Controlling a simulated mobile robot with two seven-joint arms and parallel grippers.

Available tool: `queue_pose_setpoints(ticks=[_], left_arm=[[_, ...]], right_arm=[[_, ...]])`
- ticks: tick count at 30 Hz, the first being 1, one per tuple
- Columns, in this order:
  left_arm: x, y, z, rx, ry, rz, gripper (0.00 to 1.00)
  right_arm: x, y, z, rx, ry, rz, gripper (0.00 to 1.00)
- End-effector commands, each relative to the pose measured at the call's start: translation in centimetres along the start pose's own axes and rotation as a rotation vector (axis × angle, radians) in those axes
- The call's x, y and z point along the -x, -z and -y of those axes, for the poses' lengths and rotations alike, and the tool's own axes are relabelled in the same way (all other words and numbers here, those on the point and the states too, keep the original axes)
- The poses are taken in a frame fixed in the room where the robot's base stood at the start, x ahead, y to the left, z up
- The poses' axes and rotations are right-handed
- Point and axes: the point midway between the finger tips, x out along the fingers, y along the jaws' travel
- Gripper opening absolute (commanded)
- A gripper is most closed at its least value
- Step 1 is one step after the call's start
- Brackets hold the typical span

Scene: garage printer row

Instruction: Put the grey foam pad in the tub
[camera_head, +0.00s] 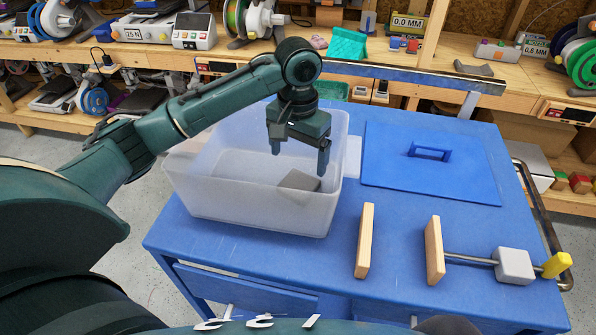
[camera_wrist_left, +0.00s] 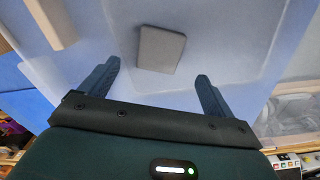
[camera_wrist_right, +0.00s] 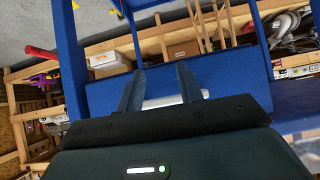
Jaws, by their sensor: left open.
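The tub (camera_head: 255,210) is a translucent whitish box on the left of the blue cart top. The grey foam pad (camera_head: 299,181) is inside the tub, toward its right end; part of it is hidden behind the gripper in the head view. It also shows, apart from the fingers, in the left wrist view (camera_wrist_left: 160,49). My left gripper (camera_head: 299,160) is over the tub, pointing down, open and empty above the pad. My right gripper (camera_wrist_right: 157,82) shows only in its wrist view, with its fingers apart near blue cart parts and a pale bar (camera_wrist_right: 176,100).
A blue lid with a handle (camera_head: 429,180) lies right of the tub. In front are a wooden block (camera_head: 365,240) and a clamp-like tool with a wooden jaw (camera_head: 434,250), grey block (camera_head: 513,266) and yellow end. A bench with printers and spools (camera_head: 253,15) runs behind.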

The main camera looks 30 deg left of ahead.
Motion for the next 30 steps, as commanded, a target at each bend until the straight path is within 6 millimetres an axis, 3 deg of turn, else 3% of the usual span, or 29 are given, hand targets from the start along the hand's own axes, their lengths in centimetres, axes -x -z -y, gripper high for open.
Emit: queue_pose_setpoints(ticks=[3, 9, 30], left_arm=[[2.3, 0.1, -0.1, -0.001, -0.001, -0.004, 0.89], [4.3, 0.0, -0.1, -0.001, -0.001, 0.0, 0.89], [4.6, 0.6, -0.2, 0.016, -0.004, -0.045, 0.89]], right_arm=[[0.0, 0.1, 0.0, -0.001, 0.0, -0.005, 0.36], [0.0, 0.1, 0.0, -0.003, 0.0, -0.005, 0.36], [0.0, -0.2, 0.1, -0.007, 0.0, 0.001, 0.36]])
